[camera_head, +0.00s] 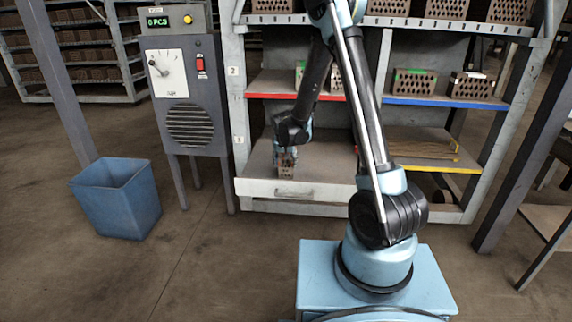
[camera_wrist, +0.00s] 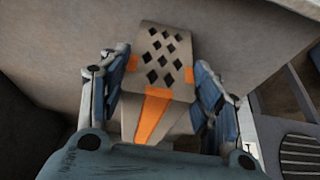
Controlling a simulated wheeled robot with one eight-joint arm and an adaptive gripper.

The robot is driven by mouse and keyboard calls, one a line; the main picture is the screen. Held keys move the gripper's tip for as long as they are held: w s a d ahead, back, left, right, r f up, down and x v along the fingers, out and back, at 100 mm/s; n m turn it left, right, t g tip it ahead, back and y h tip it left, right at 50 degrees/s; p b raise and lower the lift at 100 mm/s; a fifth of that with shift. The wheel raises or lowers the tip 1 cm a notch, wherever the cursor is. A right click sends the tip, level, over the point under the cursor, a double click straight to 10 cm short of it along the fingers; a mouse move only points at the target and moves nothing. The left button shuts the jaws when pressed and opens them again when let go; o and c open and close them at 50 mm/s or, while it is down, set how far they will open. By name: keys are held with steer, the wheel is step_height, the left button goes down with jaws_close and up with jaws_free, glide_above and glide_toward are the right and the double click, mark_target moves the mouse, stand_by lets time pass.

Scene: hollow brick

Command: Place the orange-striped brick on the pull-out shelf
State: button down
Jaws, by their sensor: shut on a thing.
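The orange-striped brick (camera_wrist: 158,85) is grey-beige with diamond-shaped holes and orange stripes. It sits between the two fingers of my gripper (camera_wrist: 160,95), which are shut on its sides. In the head view my gripper (camera_head: 286,150) points down with the brick (camera_head: 286,169) below it. The brick is over the pull-out shelf (camera_head: 255,187), near its front edge and left of its middle. The shelf surface (camera_wrist: 60,50) also shows behind the brick in the wrist view. I cannot tell whether the brick's underside touches the shelf.
Other bricks stand on the shelf above: green-marked ones (camera_head: 415,82) and a plain one (camera_head: 470,86) over the blue edge. A yellow-edged shelf (camera_head: 420,150) is at right. A grey control cabinet (camera_head: 185,90) and a blue bin (camera_head: 117,198) stand at left.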

steer(key=shift+f, duration=0.25)
steer(key=c, duration=0.5)
jaws_free()
steer(key=shift+s+r, duration=0.1)
steer(key=shift+v, duration=5.95)
